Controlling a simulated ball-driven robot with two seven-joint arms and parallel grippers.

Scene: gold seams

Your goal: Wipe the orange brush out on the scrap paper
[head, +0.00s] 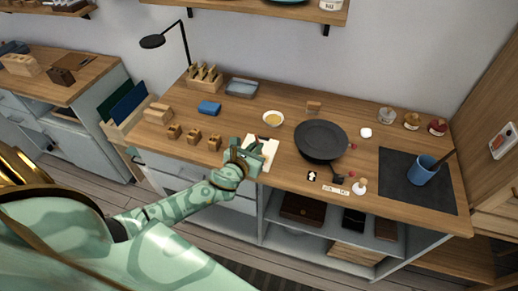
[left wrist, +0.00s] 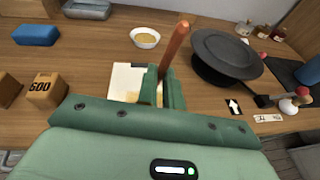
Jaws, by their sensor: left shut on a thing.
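My left gripper (head: 250,147) is over the near part of the worktop, at the scrap paper. In the left wrist view the gripper (left wrist: 171,88) is shut on the orange brush (left wrist: 176,46); its orange-brown handle rises above the fingers and leans right. The brush's lower end is hidden by the fingers, so I cannot tell whether it touches the paper. The pale scrap paper (head: 267,154) lies flat under and beside the gripper; it also shows in the left wrist view (left wrist: 124,80), partly covered by the fingers. My right gripper is not in view.
A bowl of golden stuff (head: 273,118) stands behind the paper. A dark round plate-like thing (head: 321,140) stands to its right. Small wooden blocks (head: 194,136) and a blue block (head: 209,108) are left. A blue cup (head: 425,171) stands on a dark mat (head: 397,184) at right.

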